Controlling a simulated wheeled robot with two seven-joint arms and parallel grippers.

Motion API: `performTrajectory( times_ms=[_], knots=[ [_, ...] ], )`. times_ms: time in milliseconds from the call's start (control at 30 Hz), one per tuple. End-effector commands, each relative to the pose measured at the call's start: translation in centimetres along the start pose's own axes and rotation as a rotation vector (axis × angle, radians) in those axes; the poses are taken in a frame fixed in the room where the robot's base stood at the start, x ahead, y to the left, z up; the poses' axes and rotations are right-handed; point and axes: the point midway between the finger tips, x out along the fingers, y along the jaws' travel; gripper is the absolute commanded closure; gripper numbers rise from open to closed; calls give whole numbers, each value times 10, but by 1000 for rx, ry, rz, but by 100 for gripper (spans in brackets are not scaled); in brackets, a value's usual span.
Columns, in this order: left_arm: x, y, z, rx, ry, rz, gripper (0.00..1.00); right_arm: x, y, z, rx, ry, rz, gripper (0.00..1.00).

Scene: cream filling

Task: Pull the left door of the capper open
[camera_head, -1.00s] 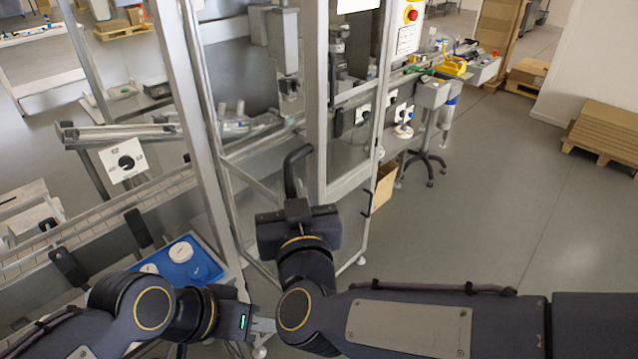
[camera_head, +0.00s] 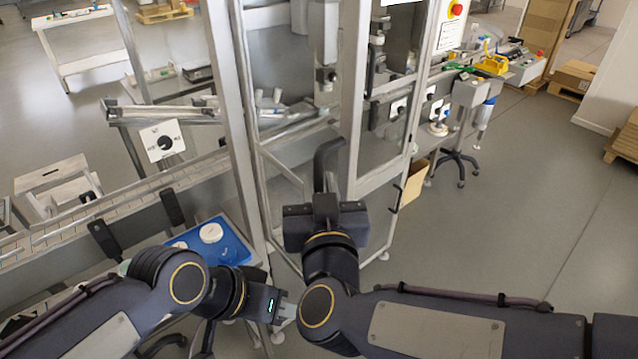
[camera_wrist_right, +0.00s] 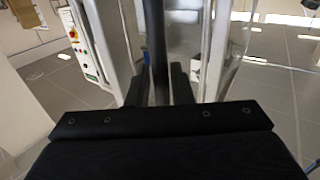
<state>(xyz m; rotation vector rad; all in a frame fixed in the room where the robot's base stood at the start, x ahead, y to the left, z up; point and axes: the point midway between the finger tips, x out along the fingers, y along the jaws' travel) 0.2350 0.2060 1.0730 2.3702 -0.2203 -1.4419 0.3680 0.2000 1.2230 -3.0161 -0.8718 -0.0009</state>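The capper (camera_head: 350,100) is a tall metal-framed cabinet with clear panels in the middle of the head view. Its door has a black, bent bar handle (camera_head: 327,158). My right gripper (camera_head: 325,197) is at this handle. In the right wrist view the dark handle bar (camera_wrist_right: 155,45) stands between the two fingers of the right gripper (camera_wrist_right: 158,88), which look closed on it. My left gripper (camera_head: 285,311) is low in the head view, away from the door; its pale fingers point right and are partly hidden by my right arm.
A conveyor (camera_head: 95,222) runs in from the left. A blue tray (camera_head: 238,245) with white round lids lies beside the capper. A wheeled stand (camera_head: 458,160) and a cardboard box (camera_head: 415,182) are to the right. The grey floor (camera_head: 520,220) at right is open.

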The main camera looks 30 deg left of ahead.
Motion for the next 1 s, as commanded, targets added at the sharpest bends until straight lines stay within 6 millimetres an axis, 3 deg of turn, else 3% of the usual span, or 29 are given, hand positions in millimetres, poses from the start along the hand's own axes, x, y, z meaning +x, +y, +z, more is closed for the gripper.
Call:
performTrajectory(
  times_ms=[300, 433, 1000],
  knots=[
    [10, -5, 5, 0, 0, 0, 64, -53, -1, 0, 0, 4, -3, 80],
    [11, -5, 6, 0, 0, 0, 64, -67, -1, 0, 1, 3, -3, 80],
    [11, -5, 6, 0, 0, 0, 64, -71, 0, -1, 2, 2, -2, 80]
  ],
)
